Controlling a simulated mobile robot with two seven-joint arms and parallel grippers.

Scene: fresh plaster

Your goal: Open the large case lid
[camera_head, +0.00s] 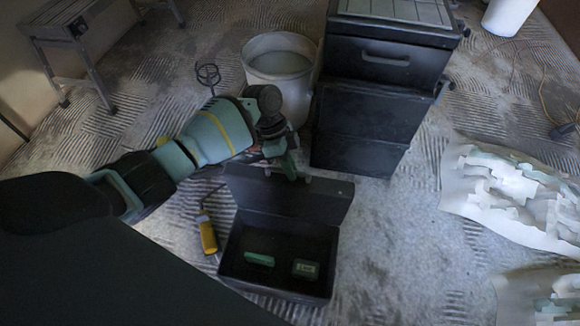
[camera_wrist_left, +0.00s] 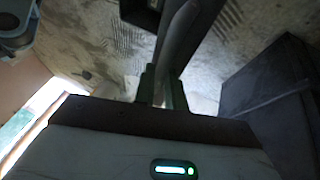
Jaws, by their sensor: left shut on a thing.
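The large black case (camera_head: 226,262) sits on the floor at the lower middle of the head view. Its lid (camera_head: 325,197) stands raised along the back edge, and the inside of the case is exposed. My left gripper (camera_head: 292,172) is at the top edge of the lid, shut on it. In the left wrist view, the green fingers of my left gripper (camera_wrist_left: 162,92) close around a grey strip that looks like the lid (camera_wrist_left: 178,42). The exact contact is partly hidden in the head view. My right gripper is not in view.
A green block (camera_head: 259,259) and a small green case (camera_head: 305,268) lie inside the case. A yellow-handled tool (camera_head: 207,234) lies to its left. A black drawer stack (camera_head: 362,110) and a bucket (camera_head: 279,65) stand behind. Crumpled sheeting (camera_head: 515,190) lies right.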

